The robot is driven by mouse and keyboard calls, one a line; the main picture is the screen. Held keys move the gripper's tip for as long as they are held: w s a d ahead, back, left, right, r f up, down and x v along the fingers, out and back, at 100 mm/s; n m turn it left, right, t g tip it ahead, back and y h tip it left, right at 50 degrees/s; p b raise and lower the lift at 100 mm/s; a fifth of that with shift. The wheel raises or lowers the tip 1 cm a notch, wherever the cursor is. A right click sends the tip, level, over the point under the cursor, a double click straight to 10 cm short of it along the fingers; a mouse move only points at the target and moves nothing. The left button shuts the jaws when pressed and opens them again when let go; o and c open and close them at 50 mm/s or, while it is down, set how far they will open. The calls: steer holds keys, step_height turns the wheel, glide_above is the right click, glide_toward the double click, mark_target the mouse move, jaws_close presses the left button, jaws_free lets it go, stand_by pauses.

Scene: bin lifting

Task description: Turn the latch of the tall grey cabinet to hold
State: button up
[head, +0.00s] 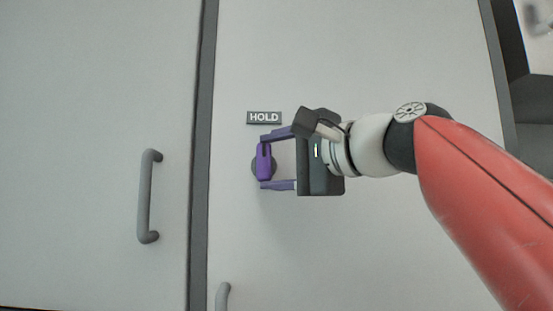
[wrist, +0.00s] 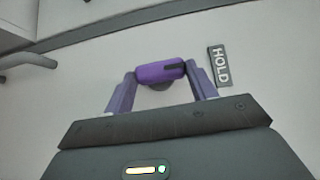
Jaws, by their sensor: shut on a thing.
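The tall grey cabinet (head: 380,60) fills the right of the head view. On its door, near the left edge, is a purple latch (head: 264,161) on a round grey base. The latch stands upright, and its dark mark points up toward the dark HOLD label (head: 264,118). My gripper (head: 264,160) is shut on the latch, with one finger at its top end and one at its bottom end. In the wrist view the latch (wrist: 161,73) spans between both fingertips of my gripper (wrist: 160,76), with the HOLD label (wrist: 219,66) beside its marked end.
Another pale door (head: 80,100) with a grey bar handle (head: 147,196) is at left, past a dark vertical strip (head: 200,160). A second handle (head: 222,297) shows partly below the latch. The door face around the latch is clear.

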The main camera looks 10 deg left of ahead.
steer(key=o, duration=1)
steer(key=b+v, duration=0.1)
steer(key=v, duration=0.6)
steer(key=shift+s+d, duration=0.2)
steer(key=shift+d, duration=0.15)
steer(key=shift+f, duration=0.15)
steer(key=w+d+f+h, duration=0.1)
steer(key=d+f+h, duration=0.1)
steer(key=f, duration=0.5)
steer(key=w+d+f+h, duration=0.1)
steer(key=d+f+h, duration=0.2)
steer(key=f, duration=0.4)
steer(key=s+d+f+n+g+h, duration=0.1)
steer(key=s+d+f+n+h, duration=0.1)
steer(key=f, duration=1.1)
steer(key=s+d+f+n+g+h, duration=0.1)
steer(key=s+d+f+h, duration=0.3)
steer(key=f, duration=0.9)
steer(key=s+d+f+n+g+h, duration=0.1)
steer(key=s+d+f+n+h, duration=0.2)
steer(key=f, duration=1)
steer(key=shift+s+d+f+g+h, duration=0.15)
steer(key=shift+s+d+g+h, duration=0.1)
steer(key=shift+s+d, duration=0.75)
steer(key=shift+s+d+f+g+h, duration=0.15)
steer(key=shift+s+d+f+h, duration=0.1)
steer(key=shift+s+d, duration=0.7)
